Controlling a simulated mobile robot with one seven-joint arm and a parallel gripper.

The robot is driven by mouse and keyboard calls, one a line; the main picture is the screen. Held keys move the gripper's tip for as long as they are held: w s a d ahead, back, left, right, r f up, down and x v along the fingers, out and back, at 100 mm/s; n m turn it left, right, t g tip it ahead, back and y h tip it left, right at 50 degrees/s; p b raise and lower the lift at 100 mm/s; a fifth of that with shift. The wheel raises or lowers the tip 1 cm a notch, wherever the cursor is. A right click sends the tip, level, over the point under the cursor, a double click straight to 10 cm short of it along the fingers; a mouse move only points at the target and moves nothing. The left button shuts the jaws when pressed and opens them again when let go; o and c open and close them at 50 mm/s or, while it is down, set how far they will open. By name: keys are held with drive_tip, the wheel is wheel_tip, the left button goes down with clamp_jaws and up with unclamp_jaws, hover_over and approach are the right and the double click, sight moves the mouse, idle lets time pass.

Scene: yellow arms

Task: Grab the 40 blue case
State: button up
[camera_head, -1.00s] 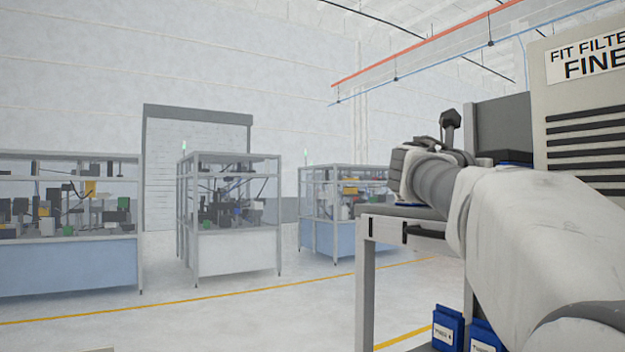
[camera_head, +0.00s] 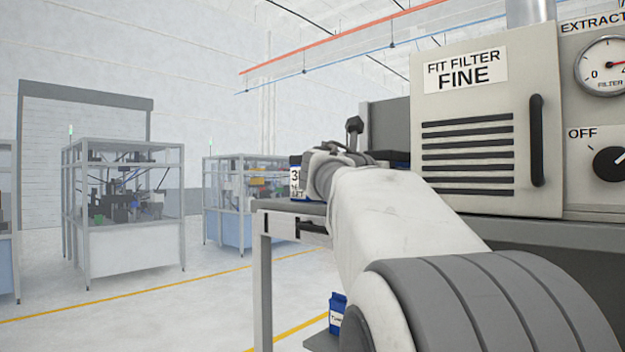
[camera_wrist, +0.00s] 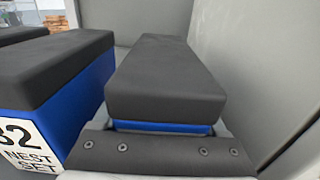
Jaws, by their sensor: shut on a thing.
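In the wrist view a blue case with a dark grey top (camera_wrist: 165,85) stands straight ahead of my gripper (camera_wrist: 160,152), and its label is hidden. My gripper is shut on this case; only its dark screwed plate shows, against the near end. To the left stands another blue case with a dark top, labelled "32 NEST SET" (camera_wrist: 32,140). In the head view my gripper (camera_head: 322,170) is mostly hidden behind my arm, at the shelf. A blue case with a white label beginning with 3 (camera_head: 296,180) shows just left of it. I cannot read a 40 anywhere.
A grey wall stands close on the right in the wrist view (camera_wrist: 265,65). The metal shelf (camera_head: 280,207) supports the cases, with another blue case (camera_head: 337,312) lower down. The filter machine (camera_head: 480,120) stands to the right. Open floor lies left.

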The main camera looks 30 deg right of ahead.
clamp_jaws()
drive_tip(key=shift+r, duration=0.1)
drive_tip(key=shift+r, duration=0.1)
